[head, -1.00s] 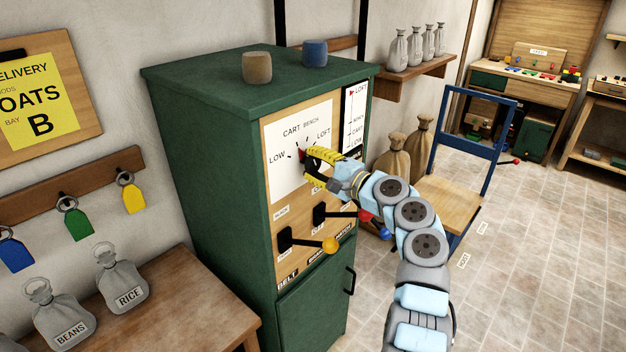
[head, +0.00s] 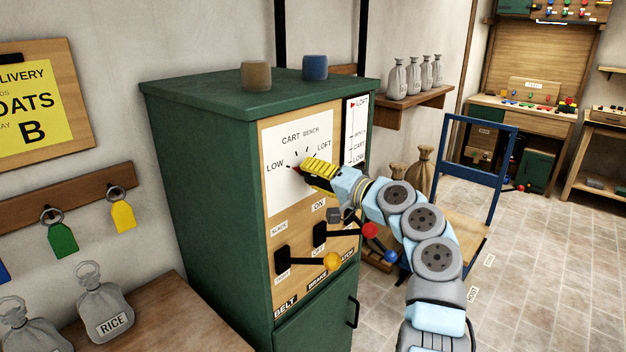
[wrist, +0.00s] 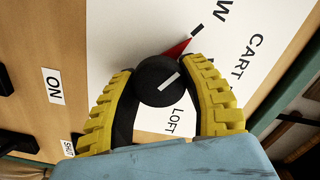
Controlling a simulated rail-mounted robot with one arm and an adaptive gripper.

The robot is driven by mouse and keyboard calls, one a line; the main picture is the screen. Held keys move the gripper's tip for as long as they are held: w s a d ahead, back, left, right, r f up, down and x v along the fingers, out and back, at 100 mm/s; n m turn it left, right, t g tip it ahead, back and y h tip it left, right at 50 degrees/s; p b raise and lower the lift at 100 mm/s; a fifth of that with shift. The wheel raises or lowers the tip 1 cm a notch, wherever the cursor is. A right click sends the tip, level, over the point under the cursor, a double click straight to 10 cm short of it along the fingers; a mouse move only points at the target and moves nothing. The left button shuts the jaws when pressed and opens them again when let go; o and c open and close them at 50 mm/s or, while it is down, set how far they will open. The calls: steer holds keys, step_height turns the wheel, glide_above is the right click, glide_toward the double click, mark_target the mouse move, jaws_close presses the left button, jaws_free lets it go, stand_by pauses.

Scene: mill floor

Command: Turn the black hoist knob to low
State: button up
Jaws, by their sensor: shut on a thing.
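The black hoist knob (wrist: 158,82) sits on the white dial plate (head: 281,189) on the front of a green cabinet. In the wrist view it is between the two yellow-ribbed fingers of my gripper (wrist: 160,88), which are shut on it. Its red pointer (wrist: 178,47) points at the tick beside the partly visible LOW label. In the head view my gripper (head: 307,171) hides most of the knob. The red tip (head: 297,168) shows at its left, towards the LOW label (head: 275,165). CART, BENCH and LOFT labels run above and to the right.
Below the dial are levers with a yellow ball (head: 331,261), a red ball (head: 370,230) and a blue ball (head: 391,256). A scale strip (head: 355,132) has a red marker by LOFT. A blue cart (head: 481,122) stands to the right.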

stand_by(0.4)
steer(key=o, duration=1.2)
steer(key=v, duration=1.2)
